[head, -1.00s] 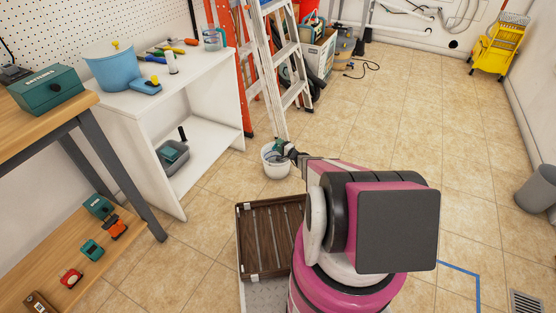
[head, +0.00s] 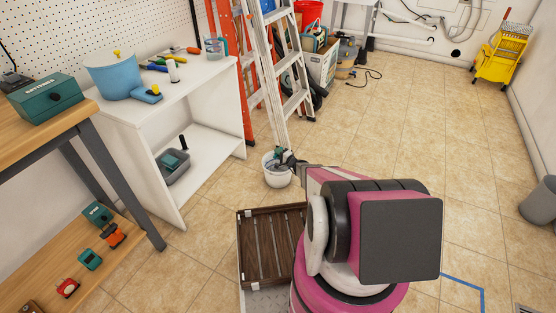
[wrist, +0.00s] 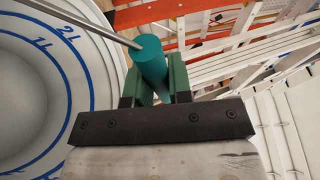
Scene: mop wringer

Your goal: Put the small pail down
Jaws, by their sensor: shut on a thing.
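The small pail (head: 277,177) is white and roughly upright, just beyond the wooden slatted rack in the head view. The wrist view shows its white interior (wrist: 30,95) with blue rings marked 1L and 2L, at the left. My gripper (wrist: 158,78) is shut on the teal cylindrical grip (wrist: 150,58) of the pail's thin metal handle, beside the rim. In the head view, my gripper (head: 287,160) is at the pail's right rim. The pail's underside is hidden, so I cannot tell whether it touches the floor.
The slatted rack (head: 270,245) lies in front of the pail. A white shelf unit (head: 190,115) stands left, and a stepladder (head: 284,80) stands close behind. Tiled floor (head: 390,130) is open to the right. A yellow mop bucket (head: 495,62) stands far right.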

